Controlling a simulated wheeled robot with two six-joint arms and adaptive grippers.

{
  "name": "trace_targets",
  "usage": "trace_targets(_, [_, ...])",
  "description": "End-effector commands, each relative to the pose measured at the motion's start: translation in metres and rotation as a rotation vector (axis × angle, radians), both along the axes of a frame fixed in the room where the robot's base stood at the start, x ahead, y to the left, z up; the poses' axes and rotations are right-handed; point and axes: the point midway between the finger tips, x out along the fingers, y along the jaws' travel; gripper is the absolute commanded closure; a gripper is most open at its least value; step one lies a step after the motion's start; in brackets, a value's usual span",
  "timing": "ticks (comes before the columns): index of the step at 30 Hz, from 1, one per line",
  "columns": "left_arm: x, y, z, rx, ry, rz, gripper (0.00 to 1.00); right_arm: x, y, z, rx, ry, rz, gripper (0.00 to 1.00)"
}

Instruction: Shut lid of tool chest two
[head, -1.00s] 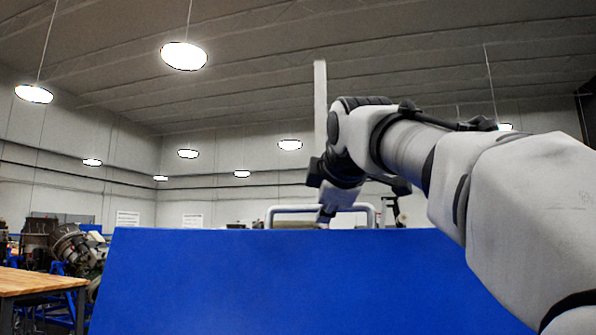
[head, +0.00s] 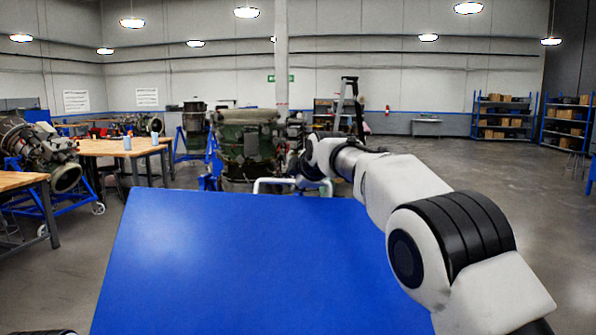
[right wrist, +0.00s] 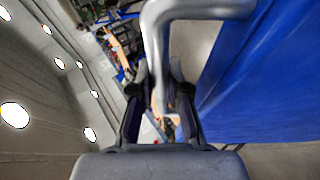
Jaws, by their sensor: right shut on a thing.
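The tool chest's lid shows as a large flat blue panel (head: 240,265) filling the lower middle of the head view, tilted up with its far edge raised. A grey tubular handle (head: 275,183) stands at that far edge. My right gripper (head: 308,180) is at the right part of this handle. In the right wrist view the handle (right wrist: 156,50) runs down between the fingers of my right gripper (right wrist: 160,105), which is shut on it. The blue panel (right wrist: 260,80) lies to the right there. The chest body is hidden. My left gripper is out of view.
Wooden workbenches (head: 125,147) stand at the left, with engine parts on blue stands (head: 40,150) near them. A large green turbine part (head: 245,140) and a ladder (head: 350,105) are behind the lid. Blue shelves (head: 503,117) stand far right. The floor (head: 540,215) at right is clear.

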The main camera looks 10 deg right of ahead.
Motion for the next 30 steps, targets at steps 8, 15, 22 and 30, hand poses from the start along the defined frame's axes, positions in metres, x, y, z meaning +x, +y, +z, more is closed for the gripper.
trace_targets(8, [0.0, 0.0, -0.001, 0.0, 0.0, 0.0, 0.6, 0.0, 0.001, -0.001, 0.0, 0.0, 0.001, 0.81])
trace_targets(15, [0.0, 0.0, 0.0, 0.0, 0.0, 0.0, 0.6, 0.0, 0.001, 0.0, -0.001, 0.0, 0.001, 0.59])
trace_targets(22, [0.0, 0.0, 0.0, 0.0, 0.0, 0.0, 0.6, -0.005, 0.0, 0.005, 0.0, -0.001, 0.001, 0.59])
trace_targets(30, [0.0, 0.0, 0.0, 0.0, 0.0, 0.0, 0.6, -0.052, -0.006, 0.034, -0.001, -0.001, 0.0, 0.59])
